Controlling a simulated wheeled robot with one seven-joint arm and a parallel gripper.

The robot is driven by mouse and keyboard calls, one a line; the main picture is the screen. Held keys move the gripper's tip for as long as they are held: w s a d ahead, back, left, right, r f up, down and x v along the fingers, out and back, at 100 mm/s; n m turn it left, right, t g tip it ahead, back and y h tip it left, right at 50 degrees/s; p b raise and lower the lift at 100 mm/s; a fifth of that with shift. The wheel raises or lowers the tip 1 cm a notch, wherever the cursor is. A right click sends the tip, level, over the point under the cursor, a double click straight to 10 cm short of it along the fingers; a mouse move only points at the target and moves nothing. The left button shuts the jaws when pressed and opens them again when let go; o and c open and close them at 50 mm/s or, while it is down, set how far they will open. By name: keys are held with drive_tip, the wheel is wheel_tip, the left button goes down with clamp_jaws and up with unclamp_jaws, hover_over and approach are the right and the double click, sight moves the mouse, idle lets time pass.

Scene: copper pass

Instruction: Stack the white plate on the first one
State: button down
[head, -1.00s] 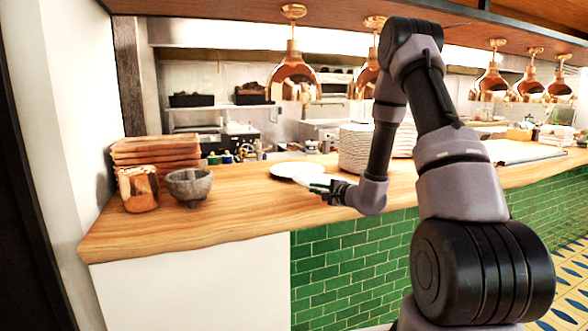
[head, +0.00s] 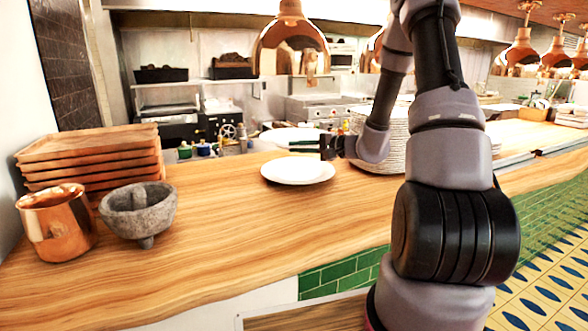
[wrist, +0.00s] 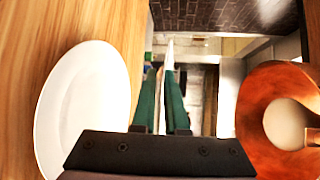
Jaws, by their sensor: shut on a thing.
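A white plate (head: 298,172) lies flat on the wooden counter; it also shows at the left of the wrist view (wrist: 82,110). My gripper (head: 330,147) is shut on a second white plate (head: 290,135), gripping it by its edge. In the head view the held plate appears raised above the lying plate, roughly level and apart from it. In the wrist view the held plate shows edge-on as a thin white strip (wrist: 169,55) between the green fingers.
A tall stack of plates (head: 380,140) stands right of my gripper, partly behind my arm. A copper lamp (head: 290,45) hangs above. A stone mortar (head: 138,212), copper mug (head: 58,222) and wooden trays (head: 92,155) stand at the left. The front counter is clear.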

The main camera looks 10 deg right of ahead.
drive_tip(key=f, duration=0.5)
drive_tip(key=shift+w+f, duration=0.2)
drive_tip(key=shift+f, duration=2.15)
drive_tip(key=shift+s+f, duration=0.1)
drive_tip(key=c, duration=1.2)
unclamp_jaws()
drive_tip(key=shift+f, duration=0.1)
drive_tip(key=shift+c, duration=0.2)
